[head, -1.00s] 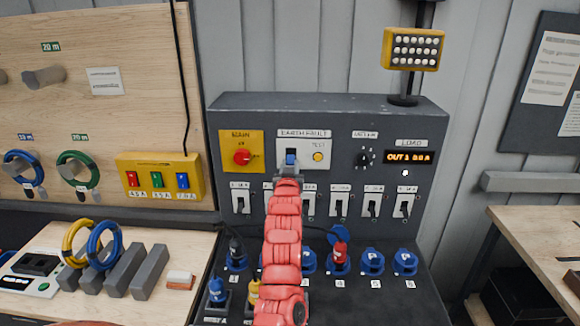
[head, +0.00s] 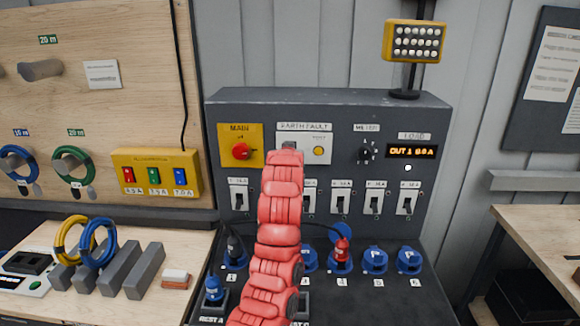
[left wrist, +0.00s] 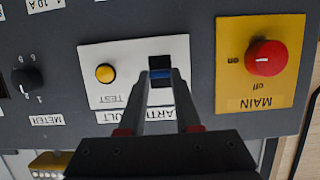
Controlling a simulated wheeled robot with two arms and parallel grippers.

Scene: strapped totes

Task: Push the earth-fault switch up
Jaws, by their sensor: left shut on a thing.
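The lever lies toward the label side of the slot, with the dark opening on the other side. In the head view my red left arm covers the lever; the white plate (head: 318,158) with its yellow test button shows beside it. My right gripper is not in view.
The red main knob (head: 241,151) on a yellow plate is left of the switch. The meter knob (head: 366,153) and load display (head: 411,151) are to the right. A row of breakers and blue sockets (head: 374,260) lies below. A yellow lamp (head: 413,41) stands on top.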

